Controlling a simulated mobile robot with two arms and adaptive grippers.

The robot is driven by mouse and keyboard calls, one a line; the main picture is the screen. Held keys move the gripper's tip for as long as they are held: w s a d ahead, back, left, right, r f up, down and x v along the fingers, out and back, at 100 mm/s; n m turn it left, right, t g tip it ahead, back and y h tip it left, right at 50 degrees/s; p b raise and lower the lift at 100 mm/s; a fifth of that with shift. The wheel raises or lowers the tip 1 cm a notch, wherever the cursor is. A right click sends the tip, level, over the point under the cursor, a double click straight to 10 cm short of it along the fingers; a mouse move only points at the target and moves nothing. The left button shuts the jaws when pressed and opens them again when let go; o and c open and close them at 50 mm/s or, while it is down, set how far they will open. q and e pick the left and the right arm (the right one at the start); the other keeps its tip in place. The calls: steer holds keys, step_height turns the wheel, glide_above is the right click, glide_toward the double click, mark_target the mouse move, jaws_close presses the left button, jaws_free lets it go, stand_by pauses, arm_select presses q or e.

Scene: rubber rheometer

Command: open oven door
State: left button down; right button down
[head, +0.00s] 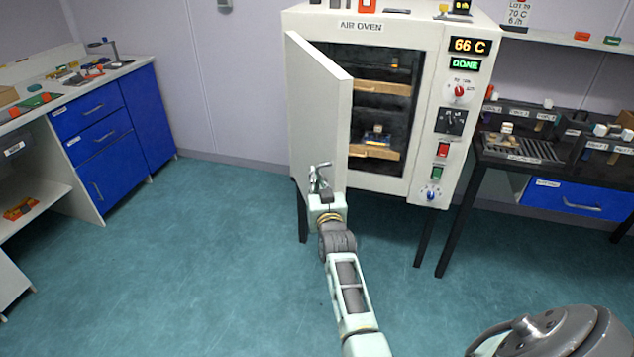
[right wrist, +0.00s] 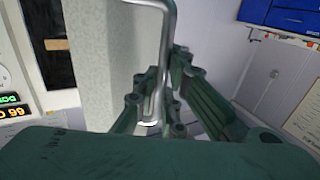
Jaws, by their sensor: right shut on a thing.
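The white air oven (head: 432,110) stands against the back wall. Its door (head: 318,118) is hinged at the left and swung well open toward me. Dark inside, the oven has two light shelves (head: 382,87), with small items on the lower one. My right gripper (head: 320,182) is at the low part of the door. In the right wrist view its green fingers (right wrist: 155,102) are closed around the bent silver door handle (right wrist: 168,45). The door's pale panel (right wrist: 113,60) is beside them. My left gripper is not in view.
The oven display (head: 469,45) reads 66 C, with DONE below. A black table (head: 486,160) with a rack stands close at the right. A blue-drawer bench (head: 105,135) is at the left. The teal floor (head: 215,235) left of the door is clear.

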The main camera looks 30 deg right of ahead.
steer(key=shift+a+f, duration=0.1)
steer(key=shift+f, duration=0.05)
steer(key=c, duration=2.1)
jaws_free()
steer(key=shift+v, duration=3.75)
